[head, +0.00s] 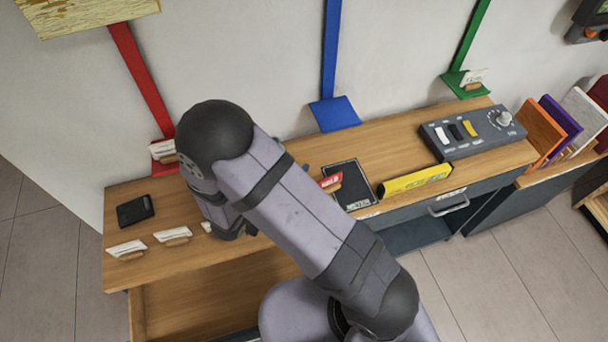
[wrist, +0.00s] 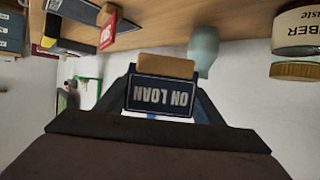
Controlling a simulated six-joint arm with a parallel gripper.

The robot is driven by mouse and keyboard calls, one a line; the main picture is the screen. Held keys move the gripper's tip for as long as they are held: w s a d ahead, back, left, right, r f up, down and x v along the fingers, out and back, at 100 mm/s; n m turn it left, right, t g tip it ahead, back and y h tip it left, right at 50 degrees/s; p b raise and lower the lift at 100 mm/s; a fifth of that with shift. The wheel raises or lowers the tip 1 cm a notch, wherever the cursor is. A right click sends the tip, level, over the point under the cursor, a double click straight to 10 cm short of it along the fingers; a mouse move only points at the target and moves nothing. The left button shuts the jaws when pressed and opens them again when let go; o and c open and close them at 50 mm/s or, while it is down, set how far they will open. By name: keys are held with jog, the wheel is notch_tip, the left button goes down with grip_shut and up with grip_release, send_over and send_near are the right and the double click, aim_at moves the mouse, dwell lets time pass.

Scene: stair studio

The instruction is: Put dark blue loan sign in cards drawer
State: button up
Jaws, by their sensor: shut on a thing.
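The dark blue loan sign (wrist: 160,98) reads ON LOAN, upside down in the wrist view, with a wooden block foot (wrist: 166,65). My gripper (wrist: 165,82) is shut on it, one dark finger on each side. In the head view my arm hides the sign and most of the gripper, which is over the left part of the wooden bench. Below the bench's front left is an open wooden compartment (head: 205,298), partly behind my arm; I cannot tell whether it is the cards drawer. A closed grey drawer front with a handle (head: 447,204) is at the right.
White cards on wooden feet (head: 127,250) and a black wallet-like item (head: 135,210) are at left. A vase (wrist: 203,48) and jar (wrist: 297,32) stand near the gripper.

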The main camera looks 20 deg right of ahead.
jog(key=shift+f+p, duration=0.55)
jog(key=shift+f, duration=3.65)
jog(key=shift+f, duration=0.2)
jog(key=o, duration=1)
jog(key=shift+r, duration=0.2)
jog(key=b+v, duration=0.2)
jog(key=v, duration=1)
